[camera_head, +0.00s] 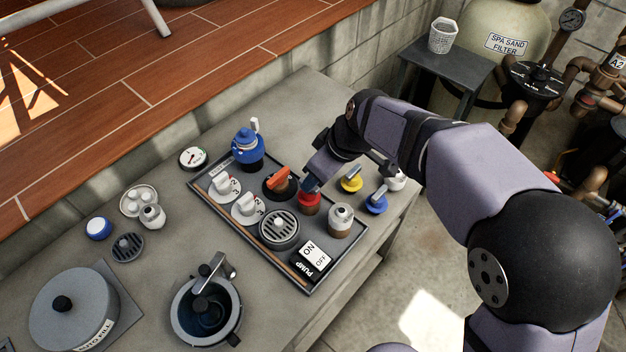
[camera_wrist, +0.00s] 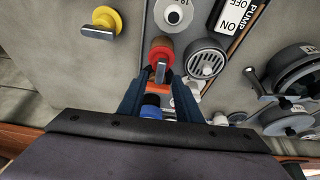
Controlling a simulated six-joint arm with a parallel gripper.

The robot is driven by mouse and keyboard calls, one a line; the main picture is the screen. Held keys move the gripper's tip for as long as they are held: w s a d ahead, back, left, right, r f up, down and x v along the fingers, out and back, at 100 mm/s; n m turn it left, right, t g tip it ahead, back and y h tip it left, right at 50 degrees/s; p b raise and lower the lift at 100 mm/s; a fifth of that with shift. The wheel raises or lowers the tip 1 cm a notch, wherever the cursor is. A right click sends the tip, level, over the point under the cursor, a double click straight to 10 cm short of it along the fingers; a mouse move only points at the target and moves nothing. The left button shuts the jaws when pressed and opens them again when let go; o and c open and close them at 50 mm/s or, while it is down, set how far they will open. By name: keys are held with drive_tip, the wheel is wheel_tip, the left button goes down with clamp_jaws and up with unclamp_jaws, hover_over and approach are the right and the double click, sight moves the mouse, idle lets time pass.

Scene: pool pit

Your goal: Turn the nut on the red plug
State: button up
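The nut is not clearly distinguishable.
The tray (camera_head: 225,222) also holds an orange-handled valve (camera_head: 280,181), white knobs (camera_head: 247,207), a round grille (camera_head: 279,228), a beige-topped plug (camera_head: 341,219) and a pump switch (camera_head: 309,259). A blue-topped part (camera_head: 248,146) stands behind. Yellow (camera_head: 351,181) and blue (camera_head: 377,202) valves lie to the right.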

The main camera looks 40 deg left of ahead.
drive_tip(key=shift+b+v, duration=0.45)
drive_tip(key=shift+v, duration=1.75)
drive_tip(key=w+d+f+m+h, duration=0.1)
drive_tip(key=w+d+f+m, duration=0.15)
drive_tip(key=d, duration=0.45)
drive_tip(key=w+d+f+m+t, duration=0.1)
drive_tip(key=w+d+m, duration=0.15)
drive_tip(key=d, duration=0.45)
drive_tip(key=w+d+f+m+h, duration=0.1)
drive_tip(key=w+d+m, duration=0.15)
drive_tip(key=d, duration=0.45)
drive_tip(key=s+d+f+m, duration=0.2)
drive_tip(key=s+d+m, duration=0.1)
drive_tip(key=d, duration=0.4)
drive_tip(key=s+d+f+m+h, duration=0.1)
drive_tip(key=s+d+f+m, duration=0.1)
drive_tip(key=d, duration=0.6)
drive_tip(key=s+d+f+m+h, duration=0.1)
drive_tip(key=s+d+f+m, duration=0.1)
drive_tip(key=s+d+m, duration=0.3)
drive_tip(key=d+m, duration=0.1)
drive_tip(key=d, duration=0.2)
drive_tip(key=shift+d+f+g, duration=0.2)
drive_tip(key=shift+f+g, duration=0.05)
drive_tip(key=shift+g, duration=0.15)
